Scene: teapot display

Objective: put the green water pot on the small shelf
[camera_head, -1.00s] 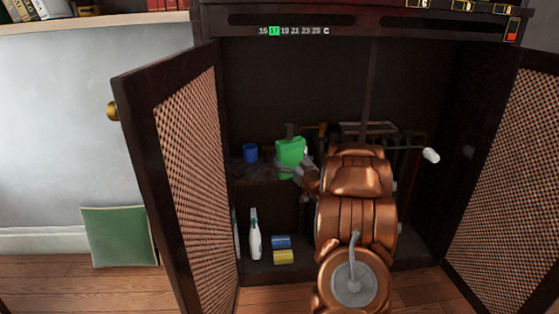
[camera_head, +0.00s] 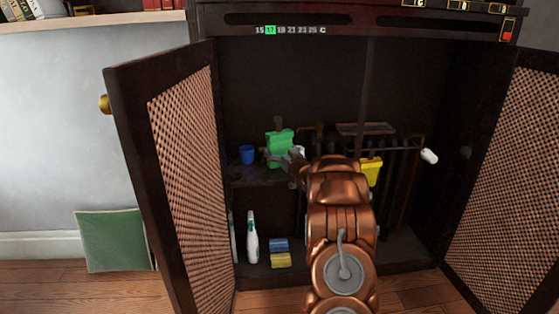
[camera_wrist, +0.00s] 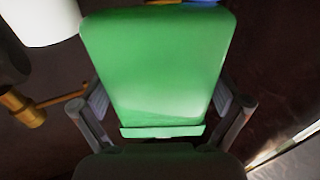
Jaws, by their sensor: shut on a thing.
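The green water pot (camera_head: 279,148) is inside the open dark cabinet, at the small shelf (camera_head: 250,174) on the left. My gripper (camera_head: 281,161) is shut on the pot, reaching in from the right. In the wrist view the green pot (camera_wrist: 158,65) fills the middle, with a grey finger of my gripper (camera_wrist: 160,110) against each side. The pot looks upright. I cannot tell whether its base touches the shelf.
A blue cup (camera_head: 247,154) stands on the shelf just left of the pot. A white thing (camera_wrist: 42,20) is close by in the wrist view. Below are a white bottle (camera_head: 252,238) and sponges (camera_head: 280,253). A yellow thing (camera_head: 371,171) and pipes are at right. The open left door (camera_head: 180,170) flanks my arm.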

